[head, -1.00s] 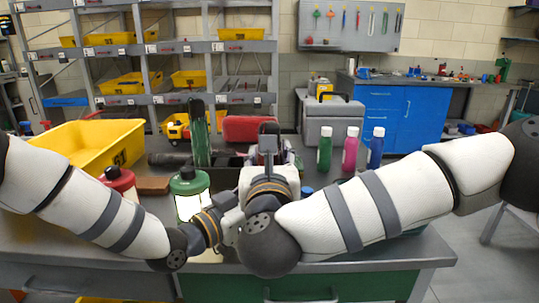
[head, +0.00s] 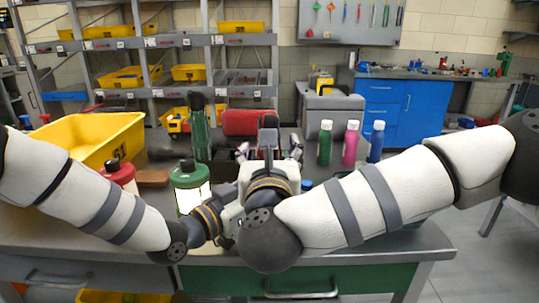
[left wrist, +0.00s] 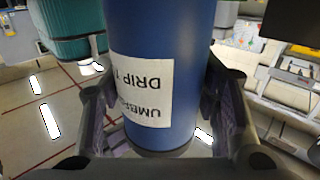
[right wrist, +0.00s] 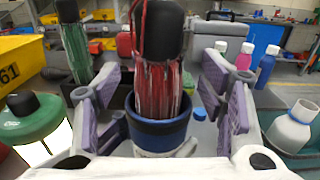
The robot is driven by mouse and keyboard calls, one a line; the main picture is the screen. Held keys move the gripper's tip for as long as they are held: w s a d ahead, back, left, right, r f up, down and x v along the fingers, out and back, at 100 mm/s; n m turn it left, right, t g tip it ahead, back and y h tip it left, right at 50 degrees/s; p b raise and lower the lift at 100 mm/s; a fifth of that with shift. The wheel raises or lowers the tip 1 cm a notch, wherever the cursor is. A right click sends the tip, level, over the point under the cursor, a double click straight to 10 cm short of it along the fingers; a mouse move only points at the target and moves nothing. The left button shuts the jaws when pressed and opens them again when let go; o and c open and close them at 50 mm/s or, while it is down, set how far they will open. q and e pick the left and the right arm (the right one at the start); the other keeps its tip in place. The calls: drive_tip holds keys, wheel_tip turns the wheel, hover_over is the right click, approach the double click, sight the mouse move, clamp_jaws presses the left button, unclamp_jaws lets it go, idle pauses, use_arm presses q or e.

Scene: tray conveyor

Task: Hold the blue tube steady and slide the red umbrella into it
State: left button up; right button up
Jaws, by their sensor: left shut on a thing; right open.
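The blue tube (left wrist: 195,60) stands between my left gripper's fingers (left wrist: 160,95), which are shut on its sides; a white label faces the left wrist camera. In the right wrist view, the red umbrella (right wrist: 160,90) is upright with its lower part inside the mouth of the blue tube (right wrist: 160,132). Its folded red canopy and black upper end (right wrist: 159,30) stick out above the rim. My right gripper (right wrist: 168,100) is open, with its fingers apart on both sides of the umbrella. In the head view my right gripper (head: 268,152) hides most of the tube and umbrella.
A green umbrella (head: 200,135) stands behind, to the left. A green bottle (head: 188,178), a red bottle (head: 120,172) and a yellow bin (head: 70,135) are on the left. Green (head: 325,145), pink (head: 350,145) and blue bottles (head: 375,145) stand at right.

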drive_tip(key=s, duration=1.1)
drive_tip(key=shift+s, duration=0.35)
use_arm(q)
drive_tip(key=o, duration=1.3)
